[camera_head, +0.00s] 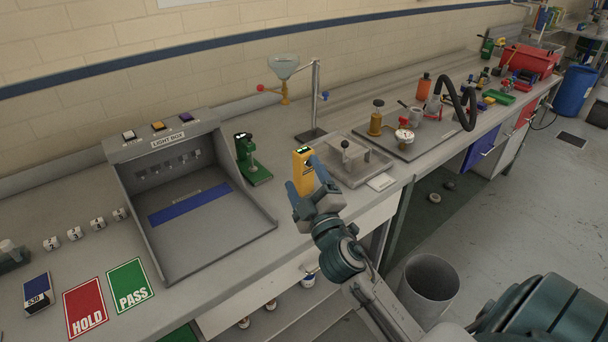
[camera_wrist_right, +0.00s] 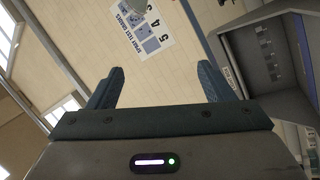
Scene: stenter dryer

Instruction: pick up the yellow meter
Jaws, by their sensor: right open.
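The yellow meter (camera_head: 303,168) stands upright on the bench between the green stand device and the grey block fixture. It has a small display near its top. My right gripper (camera_head: 305,180) is open in front of the meter, its fingers apart. In the head view one finger overlaps the meter's edge; I cannot tell whether they touch. In the right wrist view the open fingers (camera_wrist_right: 160,88) show with nothing between them but the far wall, and the meter does not show there. My left gripper is not in view.
The light box (camera_head: 190,200) stands left of the meter, with a green stand device (camera_head: 252,160) between them. A grey block fixture (camera_head: 352,160) is on the right. A funnel stand (camera_head: 316,95) is behind. A grey bin (camera_head: 428,285) stands on the floor.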

